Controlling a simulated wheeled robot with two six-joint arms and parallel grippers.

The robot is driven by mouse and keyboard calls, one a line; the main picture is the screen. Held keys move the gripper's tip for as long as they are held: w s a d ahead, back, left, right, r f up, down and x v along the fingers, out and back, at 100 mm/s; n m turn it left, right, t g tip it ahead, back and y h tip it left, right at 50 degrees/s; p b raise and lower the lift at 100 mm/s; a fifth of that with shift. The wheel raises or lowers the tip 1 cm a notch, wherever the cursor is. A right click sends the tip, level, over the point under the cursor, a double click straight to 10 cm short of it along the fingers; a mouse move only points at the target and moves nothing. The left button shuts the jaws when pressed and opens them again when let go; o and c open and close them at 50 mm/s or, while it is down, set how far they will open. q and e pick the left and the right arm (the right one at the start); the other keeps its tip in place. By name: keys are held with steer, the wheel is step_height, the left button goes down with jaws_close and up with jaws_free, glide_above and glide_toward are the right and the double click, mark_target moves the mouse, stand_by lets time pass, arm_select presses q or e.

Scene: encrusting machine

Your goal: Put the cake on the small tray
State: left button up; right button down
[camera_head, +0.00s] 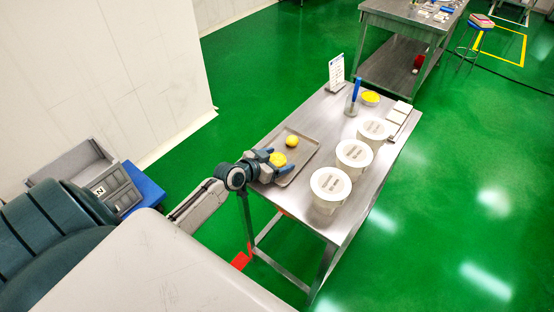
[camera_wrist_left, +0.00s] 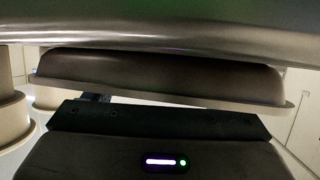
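A round yellow cake (camera_head: 278,159) is between the blue fingertips of my left gripper (camera_head: 276,160), over the near left part of a small grey metal tray (camera_head: 304,158). I cannot tell whether the fingers press on it or whether it touches the tray. A second yellow cake (camera_head: 292,141) lies on the far part of the tray. My right gripper is not in view.
Several white lidded tubs (camera_head: 330,184) stand along the right side of the steel table (camera_head: 345,218). A yellow bowl (camera_head: 370,98), a blue-handled tool (camera_head: 354,94), a sign (camera_head: 336,73) and white blocks (camera_head: 398,112) are at the far end.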

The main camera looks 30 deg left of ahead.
arm_select(q)
steer(key=shift+r, duration=0.1)
steer(key=shift+s+r, duration=0.1)
steer(key=shift+s, duration=0.05)
steer(key=p+v, duration=0.1)
steer(key=v, duration=0.9)
steer(key=shift+s+r, duration=0.1)
steer(key=shift+v, duration=0.75)
